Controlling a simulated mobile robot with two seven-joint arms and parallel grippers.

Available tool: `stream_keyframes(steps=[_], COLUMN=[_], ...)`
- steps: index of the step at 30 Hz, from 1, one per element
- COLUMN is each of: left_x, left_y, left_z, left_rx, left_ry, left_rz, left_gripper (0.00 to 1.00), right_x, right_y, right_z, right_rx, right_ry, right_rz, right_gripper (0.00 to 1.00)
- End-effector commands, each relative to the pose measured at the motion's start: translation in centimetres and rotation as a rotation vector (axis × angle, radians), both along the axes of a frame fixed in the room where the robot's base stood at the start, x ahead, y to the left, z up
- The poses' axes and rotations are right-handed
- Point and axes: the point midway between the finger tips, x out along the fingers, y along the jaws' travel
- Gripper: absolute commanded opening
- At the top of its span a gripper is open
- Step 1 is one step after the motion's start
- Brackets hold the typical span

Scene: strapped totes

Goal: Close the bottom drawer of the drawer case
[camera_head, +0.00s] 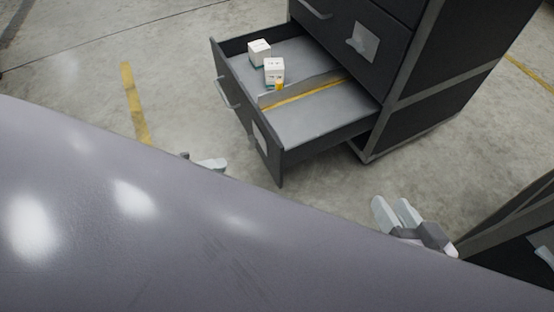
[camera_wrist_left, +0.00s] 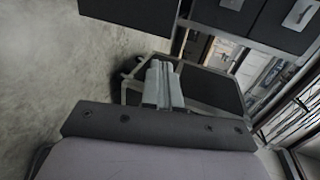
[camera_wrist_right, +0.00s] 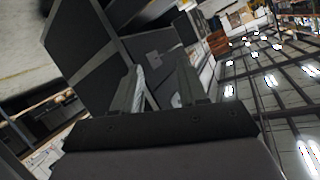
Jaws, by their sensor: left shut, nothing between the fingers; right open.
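The dark drawer case (camera_head: 465,62) stands at the upper right of the head view. Its bottom drawer (camera_head: 310,125) is pulled out toward the lower left, with a bar handle (camera_head: 227,94) on its front. My left gripper (camera_head: 222,163) is just in front of the drawer front, mostly hidden behind my own body; in the left wrist view its fingers (camera_wrist_left: 162,70) are together and empty. My right gripper (camera_head: 384,203) is to the right of the drawer, below the case in the picture. Its fingers are apart and empty, as the right wrist view shows (camera_wrist_right: 160,75).
Two small white boxes (camera_head: 259,52) (camera_head: 274,70) and a small yellow item (camera_head: 279,85) lie in the drawer beside a divider (camera_head: 300,91). Another dark unit (camera_head: 515,225) stands at the lower right. The floor left of the drawer is clear, with a yellow line (camera_head: 133,100).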

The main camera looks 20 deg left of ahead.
Motion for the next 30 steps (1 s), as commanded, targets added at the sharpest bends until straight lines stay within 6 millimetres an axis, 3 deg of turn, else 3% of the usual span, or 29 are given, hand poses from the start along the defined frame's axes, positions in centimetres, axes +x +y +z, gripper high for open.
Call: stream_keyframes(steps=[8,22,30], left_x=[1.4,7.0,9.5], left_y=[-1.1,-5.9,-8.1], left_z=[-0.8,-3.1,-3.2], left_rx=[0.006,0.004,0.005], left_ry=[-0.005,-0.005,-0.005], left_rz=[-0.007,-0.006,-0.007], left_gripper=[0.0,0.0,0.0], right_x=[0.1,-0.1,0.0], right_y=[0.5,-0.6,-0.9], right_z=[-0.2,-0.7,-0.2], right_rx=[0.027,-0.028,-0.048], right_ry=[-0.002,-0.077,-0.112], right_rz=[0.011,-0.007,-0.017], right_gripper=[0.43,0.43,0.43])
